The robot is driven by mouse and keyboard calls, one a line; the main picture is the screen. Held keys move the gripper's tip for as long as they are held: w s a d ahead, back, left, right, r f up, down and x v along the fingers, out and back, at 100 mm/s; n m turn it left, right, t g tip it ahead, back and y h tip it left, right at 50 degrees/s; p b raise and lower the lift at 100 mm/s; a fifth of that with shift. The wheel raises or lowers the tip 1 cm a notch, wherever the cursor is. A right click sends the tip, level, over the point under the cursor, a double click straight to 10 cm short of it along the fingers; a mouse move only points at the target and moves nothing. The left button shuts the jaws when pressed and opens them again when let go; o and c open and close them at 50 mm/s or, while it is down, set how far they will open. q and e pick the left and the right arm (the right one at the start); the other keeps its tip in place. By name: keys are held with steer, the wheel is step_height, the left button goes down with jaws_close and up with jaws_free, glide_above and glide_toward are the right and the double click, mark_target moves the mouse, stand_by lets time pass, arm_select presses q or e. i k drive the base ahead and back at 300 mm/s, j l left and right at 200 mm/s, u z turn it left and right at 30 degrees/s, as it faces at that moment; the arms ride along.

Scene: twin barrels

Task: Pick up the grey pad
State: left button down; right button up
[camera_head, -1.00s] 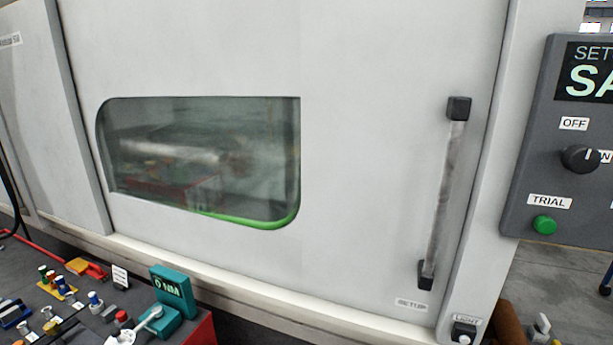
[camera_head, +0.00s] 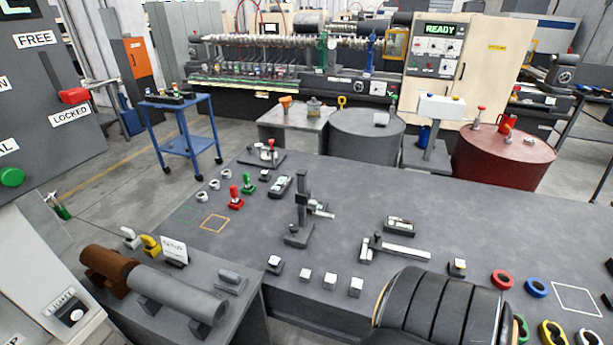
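I cannot tell for certain which thing is the grey pad. A small grey block with a raised grey top (camera_head: 231,281) lies on the low bench at the lower left, right of a grey cylinder (camera_head: 178,293). Neither of my grippers is in view.
A long dark bench (camera_head: 350,200) fills the middle, with a stand (camera_head: 301,212), blocks and coloured rings on it. A dark ribbed shape hides part of its front. A blue trolley (camera_head: 180,130) stands at the back left, with open floor around it.

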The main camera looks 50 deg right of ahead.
mark_target(228, 281)
steer(key=z, duration=0.9)
